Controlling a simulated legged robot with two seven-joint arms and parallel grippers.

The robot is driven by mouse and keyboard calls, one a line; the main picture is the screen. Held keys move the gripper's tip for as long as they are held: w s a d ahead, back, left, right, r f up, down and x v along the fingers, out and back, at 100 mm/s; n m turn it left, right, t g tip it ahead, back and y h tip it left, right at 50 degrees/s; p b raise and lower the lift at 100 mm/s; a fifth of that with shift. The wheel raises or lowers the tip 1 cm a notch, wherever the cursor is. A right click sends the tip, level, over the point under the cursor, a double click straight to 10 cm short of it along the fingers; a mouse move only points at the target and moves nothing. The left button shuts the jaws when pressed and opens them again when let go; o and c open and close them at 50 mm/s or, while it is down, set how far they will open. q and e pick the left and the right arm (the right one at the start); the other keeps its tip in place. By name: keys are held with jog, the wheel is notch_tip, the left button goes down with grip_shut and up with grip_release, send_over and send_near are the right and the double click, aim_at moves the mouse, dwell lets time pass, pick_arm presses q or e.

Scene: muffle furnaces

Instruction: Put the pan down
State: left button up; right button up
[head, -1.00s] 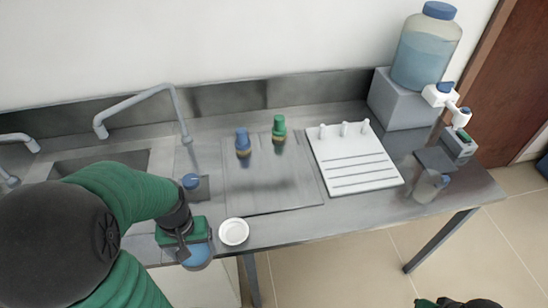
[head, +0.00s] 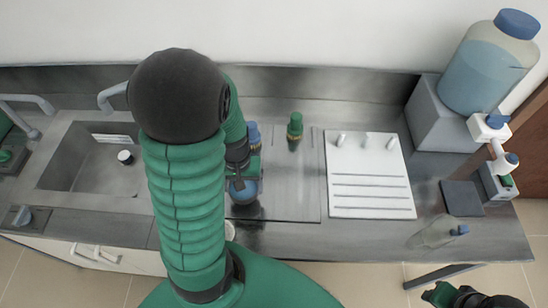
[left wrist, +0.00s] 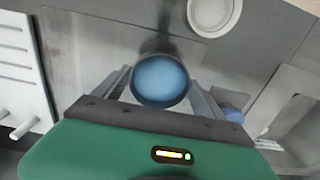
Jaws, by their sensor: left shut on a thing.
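My left gripper (head: 241,184) is shut on a blue round thing (head: 245,192), seemingly the pan. In the left wrist view the blue round thing (left wrist: 160,80) sits between the fingers (left wrist: 160,88). It is over the left part of the flat grey metal sheet (head: 290,200) on the bench; whether it touches the sheet cannot be told. A small white dish (head: 230,230) is near the front edge, mostly hidden by my left arm; it also shows in the left wrist view (left wrist: 213,12). My right gripper (head: 465,297) is barely in view at the bottom right.
A white pegged board (head: 370,190) lies to the right. A sink (head: 75,155) is at left, a large water jug (head: 488,65) at right. The sheet's right part is clear.

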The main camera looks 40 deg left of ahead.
pick_arm(q)
jog(key=w, duration=0.4)
jog(key=w+f+p, duration=0.1)
jog(key=w, duration=0.3)
jog(key=w+f, duration=0.1)
jog(key=w, duration=0.3)
jog(key=shift+w+a, duration=0.2)
jog(key=shift+w, duration=0.15)
jog(key=f, duration=0.3)
jog(key=shift+s+d+p, duration=0.1)
jog(key=shift+s+p, duration=0.2)
jog(key=shift+w+f, duration=0.25)
jog(key=o, duration=1.9)
jog(key=shift+c, duration=0.2)
jog(key=shift+o, duration=0.8)
jog(key=shift+s+r, duration=0.15)
pick_arm(e)
jog(key=shift+w+a+r, duration=0.1)
jog(key=shift+w+r, duration=0.05)
jog(key=shift+r, duration=0.35)
